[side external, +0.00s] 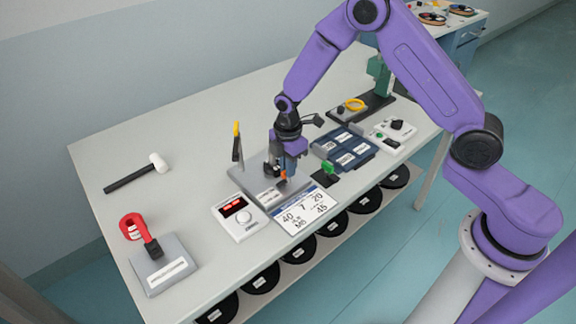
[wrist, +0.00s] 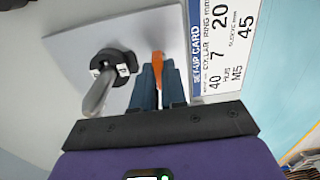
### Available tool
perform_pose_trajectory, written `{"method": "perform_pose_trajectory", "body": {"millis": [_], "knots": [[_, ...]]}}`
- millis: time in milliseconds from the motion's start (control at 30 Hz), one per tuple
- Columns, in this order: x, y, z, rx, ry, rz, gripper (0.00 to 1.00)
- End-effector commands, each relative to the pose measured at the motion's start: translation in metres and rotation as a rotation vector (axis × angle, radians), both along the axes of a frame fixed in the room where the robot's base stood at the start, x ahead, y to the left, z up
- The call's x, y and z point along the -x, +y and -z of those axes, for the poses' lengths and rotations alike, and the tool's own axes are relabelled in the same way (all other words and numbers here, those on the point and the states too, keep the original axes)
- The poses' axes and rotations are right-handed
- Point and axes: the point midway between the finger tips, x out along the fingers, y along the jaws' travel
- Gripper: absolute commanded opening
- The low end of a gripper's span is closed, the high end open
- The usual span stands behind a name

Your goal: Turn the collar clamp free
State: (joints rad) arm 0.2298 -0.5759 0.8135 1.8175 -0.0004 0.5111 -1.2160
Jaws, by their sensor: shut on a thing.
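A black split collar (wrist: 108,66) with small white marks sits around a slanted grey shaft (wrist: 97,95) on a pale grey base plate (wrist: 55,40). The plate also shows in the side view (side external: 243,181), where my arm partly covers the collar. My gripper (wrist: 160,80) points down over the plate and is shut on a slim orange piece (wrist: 158,66), which stands between its dark blue fingers. The orange piece is beside the collar, to its right in the wrist view. Its lower end and any link to the collar are hidden. My gripper also shows in the side view (side external: 286,172).
A set-up card (side external: 306,209) lies at the table's front edge. A white box with a red display (side external: 240,218) is left of it. An upright yellow-tipped tool (side external: 237,142) stands behind the plate.

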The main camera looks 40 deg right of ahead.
Motion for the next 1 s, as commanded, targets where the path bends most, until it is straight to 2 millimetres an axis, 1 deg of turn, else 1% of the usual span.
{"method": "perform_pose_trajectory", "body": {"millis": [533,567,600,633,900,1000], "knots": [[-0.0007,0.0013,-0.0010,-0.001,-0.003,-0.028,0.00],[-0.0007,0.0013,-0.0010,-0.001,-0.003,-0.028,0.18],[-0.0006,0.0013,-0.0009,-0.001,-0.003,-0.028,0.31],[-0.0006,0.0012,-0.0009,-0.001,-0.003,-0.028,0.37],[-0.0002,0.0005,-0.0006,-0.001,-0.001,-0.025,0.37],[-0.0006,0.0005,-0.0042,-0.001,-0.002,-0.024,0.37]]}}
